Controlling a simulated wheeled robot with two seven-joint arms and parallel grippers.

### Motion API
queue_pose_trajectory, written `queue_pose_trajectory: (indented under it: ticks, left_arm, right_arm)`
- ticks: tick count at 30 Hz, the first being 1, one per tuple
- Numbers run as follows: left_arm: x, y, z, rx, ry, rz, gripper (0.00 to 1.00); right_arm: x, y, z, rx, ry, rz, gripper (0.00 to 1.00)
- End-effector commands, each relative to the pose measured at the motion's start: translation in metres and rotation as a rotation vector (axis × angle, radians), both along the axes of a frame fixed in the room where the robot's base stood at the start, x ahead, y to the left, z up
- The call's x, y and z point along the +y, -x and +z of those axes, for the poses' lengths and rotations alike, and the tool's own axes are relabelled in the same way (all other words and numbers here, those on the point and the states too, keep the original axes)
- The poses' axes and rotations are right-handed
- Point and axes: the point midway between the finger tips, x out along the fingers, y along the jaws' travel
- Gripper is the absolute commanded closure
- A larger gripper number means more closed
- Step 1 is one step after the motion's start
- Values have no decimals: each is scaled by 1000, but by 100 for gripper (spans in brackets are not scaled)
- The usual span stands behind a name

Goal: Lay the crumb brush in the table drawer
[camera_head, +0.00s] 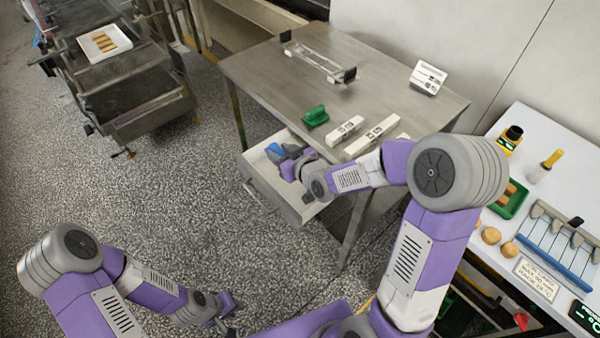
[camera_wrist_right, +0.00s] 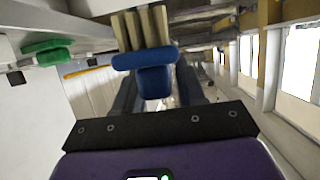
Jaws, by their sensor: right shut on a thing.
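The crumb brush shows in the right wrist view as a blue handle (camera_wrist_right: 152,78) with a beige bristle head, between my dark fingers. In the head view only some of its blue (camera_head: 274,150) shows. My right gripper (camera_head: 288,160) is shut on the brush, over the table drawer. The drawer (camera_head: 262,190) is pulled out from under the steel table (camera_head: 262,82); my right arm hides part of its inside. Whether the brush touches the drawer floor I cannot tell. My left gripper (camera_head: 225,312) is low over the floor, away from the table; its opening is unclear.
A green object (camera_head: 315,117) and two white labelled blocks (camera_head: 345,129) lie on the table near the drawer. A clear frame (camera_head: 318,60) and a sign (camera_head: 428,77) stand further back. A crowded white side table (camera_head: 560,170) is at right.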

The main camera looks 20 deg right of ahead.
Motion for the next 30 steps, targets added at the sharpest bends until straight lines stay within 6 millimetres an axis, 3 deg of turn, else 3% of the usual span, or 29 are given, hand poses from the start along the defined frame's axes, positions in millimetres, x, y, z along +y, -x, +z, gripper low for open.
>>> queue_pose_trajectory:
  ticks: [4,9,18,23,30]
  left_arm:
    - [0,0,-2,-1,0,0,70]
    - [0,0,-4,-1,0,0,70]
    - [0,-1,-21,-1,0,0,70]
    - [0,-1,-23,-1,0,0,70]
    - [0,-1,-34,-1,0,0,70]
  right_arm:
    - [-7,1,14,-2,1,38,94]
    - [-7,2,15,3,-1,62,94]
    - [-7,3,-36,5,-3,65,94]
    - [-7,2,-47,3,-2,65,94]
    - [-7,3,-79,4,-3,64,94]
